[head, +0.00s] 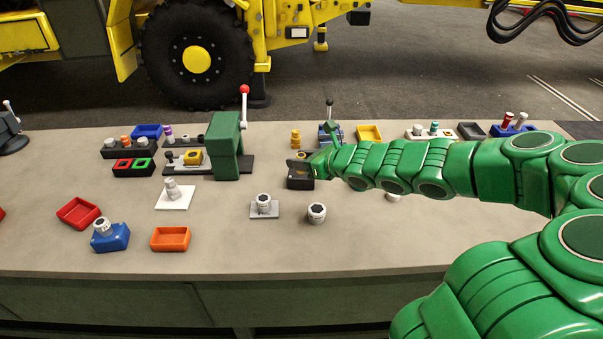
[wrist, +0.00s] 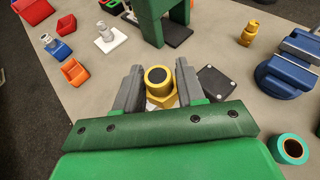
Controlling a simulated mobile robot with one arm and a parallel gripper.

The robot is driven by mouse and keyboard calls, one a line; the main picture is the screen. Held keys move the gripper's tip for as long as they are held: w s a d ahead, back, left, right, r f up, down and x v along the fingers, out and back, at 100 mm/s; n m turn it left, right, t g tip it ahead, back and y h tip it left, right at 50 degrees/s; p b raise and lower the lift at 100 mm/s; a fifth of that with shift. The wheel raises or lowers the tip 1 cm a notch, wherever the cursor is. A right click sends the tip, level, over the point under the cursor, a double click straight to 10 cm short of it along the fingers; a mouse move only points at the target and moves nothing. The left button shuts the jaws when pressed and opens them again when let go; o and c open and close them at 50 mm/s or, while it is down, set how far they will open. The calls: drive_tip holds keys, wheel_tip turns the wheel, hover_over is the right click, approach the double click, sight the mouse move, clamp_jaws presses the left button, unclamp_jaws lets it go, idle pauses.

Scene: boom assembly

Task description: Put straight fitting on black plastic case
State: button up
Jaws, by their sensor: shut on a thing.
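My gripper (wrist: 157,88) is shut on a yellow fitting with a hex collar and a dark round opening, the straight fitting (wrist: 158,76). It stands upright between the two grey fingers. The black plastic case (wrist: 215,84), a flat dark box with screws at its corners, lies just right of the right finger in the wrist view. In the head view the black case (head: 300,182) sits on the table at the end of my green arm. The wrist view does not show how high the fitting is above the table.
A green press (head: 226,145) stands left of the case. Another yellow fitting (head: 295,139) and a blue vise (head: 328,134) stand behind it. Grey fittings (head: 264,205) (head: 317,213) stand in front. An orange tray (head: 170,239) is at the front left. The front right table is mostly clear.

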drive_tip(key=d, duration=0.2)
hover_over(301, 178)
drive_tip(key=w, duration=0.2)
drive_tip(key=shift+m+h, duration=0.4)
drive_tip(key=f, duration=0.8)
drive_tip(key=shift+s+d, duration=0.2)
drive_tip(key=shift+w+f, duration=0.55)
drive_tip(key=shift+f, duration=0.05)
drive_tip(key=shift+f+t, duration=0.3)
drive_tip(key=shift+f, duration=1.15)
drive_tip(key=shift+f, duration=0.15)
drive_tip(key=o, duration=1.1)
